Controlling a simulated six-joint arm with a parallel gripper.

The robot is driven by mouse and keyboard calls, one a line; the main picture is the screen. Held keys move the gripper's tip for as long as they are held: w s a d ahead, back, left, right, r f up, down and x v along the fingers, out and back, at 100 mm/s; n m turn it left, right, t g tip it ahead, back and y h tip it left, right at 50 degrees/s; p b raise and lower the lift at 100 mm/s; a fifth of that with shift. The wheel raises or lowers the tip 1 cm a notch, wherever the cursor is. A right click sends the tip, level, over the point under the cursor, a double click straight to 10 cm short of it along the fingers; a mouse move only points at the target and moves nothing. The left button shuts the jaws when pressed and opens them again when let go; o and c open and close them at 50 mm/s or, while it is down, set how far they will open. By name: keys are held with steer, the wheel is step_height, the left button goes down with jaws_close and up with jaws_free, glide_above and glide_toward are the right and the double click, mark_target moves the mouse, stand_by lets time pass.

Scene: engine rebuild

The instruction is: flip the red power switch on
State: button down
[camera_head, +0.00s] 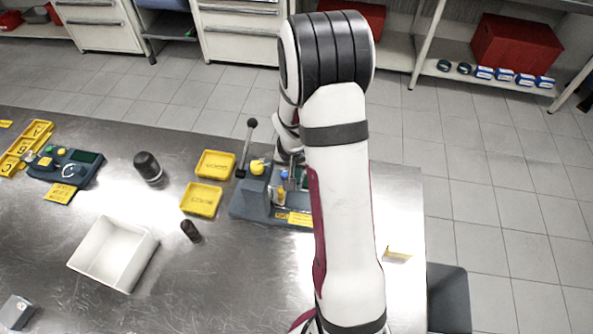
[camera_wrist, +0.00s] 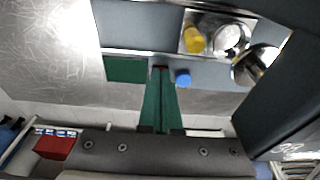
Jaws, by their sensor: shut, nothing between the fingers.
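The red power switch (camera_wrist: 160,67) shows as a small dark red strip on the grey machine face in the wrist view, right at my fingertips. My gripper (camera_wrist: 161,73) is shut and empty, its two green fingers together at the tips. The tips partly cover the switch, and I cannot tell whether they touch it or which way it is set. In the head view, the grey bench machine (camera_head: 253,204) stands beside my arm. The switch cannot be made out there, and my arm hides part of the machine.
A blue button (camera_wrist: 183,78) is close right of my fingertips, and a dark green panel (camera_wrist: 124,69) is on the left. A black-knobbed lever (camera_head: 247,145) rises from the machine. Yellow trays (camera_head: 201,199), a white bin (camera_head: 112,253) and a grey control box (camera_head: 66,169) stand left.

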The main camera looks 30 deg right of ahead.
step_height(320, 180, up, 14)
steer(key=s+a, duration=0.1)
steer(key=shift+s+a, duration=0.35)
steer(key=shift+s, duration=0.05)
steer(key=shift+f, duration=0.1)
steer(key=w+d+f, duration=0.1)
steer(key=f, duration=0.3)
steer(key=w+f, duration=0.1)
steer(key=f, duration=0.3)
steer(key=d+f, duration=0.1)
steer(key=f, duration=0.4)
steer(key=shift+w+d, duration=0.35)
steer(key=shift+w, duration=0.05)
steer(key=shift+f, duration=0.3)
steer(key=shift+w, duration=0.1)
